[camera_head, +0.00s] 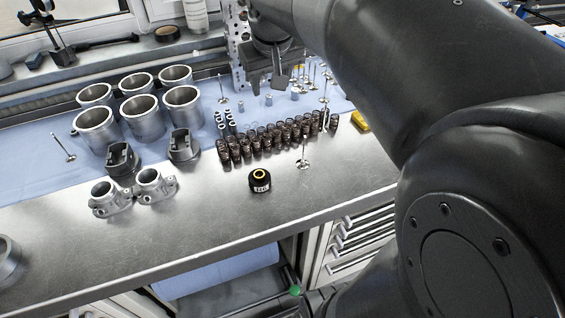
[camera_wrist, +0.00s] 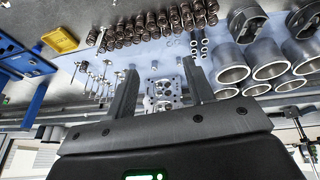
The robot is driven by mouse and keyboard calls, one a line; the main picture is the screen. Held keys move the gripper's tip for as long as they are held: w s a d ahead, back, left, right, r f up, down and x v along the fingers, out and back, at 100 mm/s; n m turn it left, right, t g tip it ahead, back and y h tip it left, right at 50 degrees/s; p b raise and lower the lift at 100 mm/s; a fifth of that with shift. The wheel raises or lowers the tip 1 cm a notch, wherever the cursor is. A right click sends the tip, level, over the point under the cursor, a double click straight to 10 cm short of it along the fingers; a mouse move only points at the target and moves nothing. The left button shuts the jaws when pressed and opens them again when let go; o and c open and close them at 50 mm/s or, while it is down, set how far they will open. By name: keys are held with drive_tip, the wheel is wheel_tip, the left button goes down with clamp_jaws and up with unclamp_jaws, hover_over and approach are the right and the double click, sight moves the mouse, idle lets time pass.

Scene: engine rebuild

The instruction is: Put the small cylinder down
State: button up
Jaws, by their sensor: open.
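My gripper (camera_head: 268,84) hangs over the back of the workbench with its two fingers apart and nothing visible between them. In the wrist view the open fingers (camera_wrist: 160,80) reach up the picture on either side of a pale metal part with holes (camera_wrist: 163,95). A small grey cylinder (camera_head: 268,100) stands on the blue cloth just below the fingers in the head view. Another small cylinder (camera_head: 295,94) stands to its right. Several more small cylinders (camera_head: 226,121) stand in a cluster to the left, also seen in the wrist view (camera_wrist: 199,45). Which one the task means is unclear.
Rows of dark springs (camera_head: 270,137) stand in front, and thin valves (camera_head: 325,90) stand at right. Large metal sleeves (camera_head: 142,117) and pistons (camera_head: 122,160) stand at left. A black round container (camera_head: 260,181) sits near the front; the bench front is mostly clear.

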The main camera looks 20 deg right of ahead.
drive_tip(key=s+a+f, duration=0.2)
drive_tip(key=s+f, duration=0.1)
drive_tip(key=s, duration=0.5)
drive_tip(key=s+a+f+t, duration=0.1)
drive_tip(key=s+f, duration=0.3)
drive_tip(key=s, duration=0.5)
drive_tip(key=shift+s+a+y, duration=0.3)
drive_tip(key=shift+a+y, duration=0.1)
drive_tip(key=shift+a, duration=0.05)
